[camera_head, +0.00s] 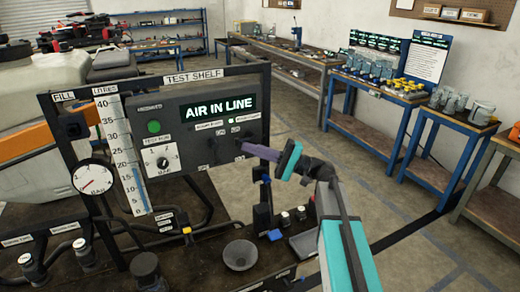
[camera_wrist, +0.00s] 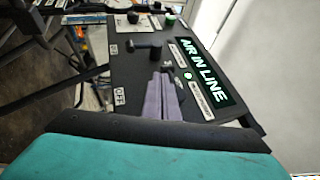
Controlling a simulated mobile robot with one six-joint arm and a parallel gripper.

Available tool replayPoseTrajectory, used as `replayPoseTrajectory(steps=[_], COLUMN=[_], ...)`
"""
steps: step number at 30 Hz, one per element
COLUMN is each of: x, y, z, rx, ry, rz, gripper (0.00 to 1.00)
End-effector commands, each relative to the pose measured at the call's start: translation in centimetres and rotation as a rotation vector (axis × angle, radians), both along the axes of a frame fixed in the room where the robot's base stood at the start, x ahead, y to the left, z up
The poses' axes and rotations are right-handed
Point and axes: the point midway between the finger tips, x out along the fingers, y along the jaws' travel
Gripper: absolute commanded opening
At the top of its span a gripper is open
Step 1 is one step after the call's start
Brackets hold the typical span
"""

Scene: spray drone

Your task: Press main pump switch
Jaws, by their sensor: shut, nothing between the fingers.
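A dark control panel (camera_head: 180,135) under the "TEST SHELF" sign carries a lit display (camera_head: 219,106) reading "AIR IN LINE". Below the display are two small switches, each with a small label that is too small to read surely. The left switch (camera_head: 213,143) stands clear of my gripper. My gripper (camera_head: 245,149) has its purple fingers shut and empty, with the tips at the right switch, partly hiding it. In the wrist view the shut fingers (camera_wrist: 162,78) point at a dark knob (camera_wrist: 166,66); whether they touch it I cannot tell. An "OFF" label (camera_wrist: 119,96) shows beside them.
The panel also has a green button (camera_head: 153,127) and a test dial (camera_head: 162,160). A pressure gauge (camera_head: 93,177) and litre scale (camera_head: 125,155) stand left. A dark bowl (camera_head: 240,255) sits on the bench below. Blue-legged workbenches (camera_head: 365,90) stand right, beyond open floor.

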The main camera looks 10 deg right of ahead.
Motion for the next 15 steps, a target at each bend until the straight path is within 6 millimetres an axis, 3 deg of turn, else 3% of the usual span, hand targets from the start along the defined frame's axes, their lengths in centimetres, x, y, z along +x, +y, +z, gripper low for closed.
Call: replayPoseTrajectory(steps=[15], x=[-0.1], y=[0.55], z=[-0.41], rx=[0.0], ry=[0.0], rz=[0.007], gripper=[0.0])
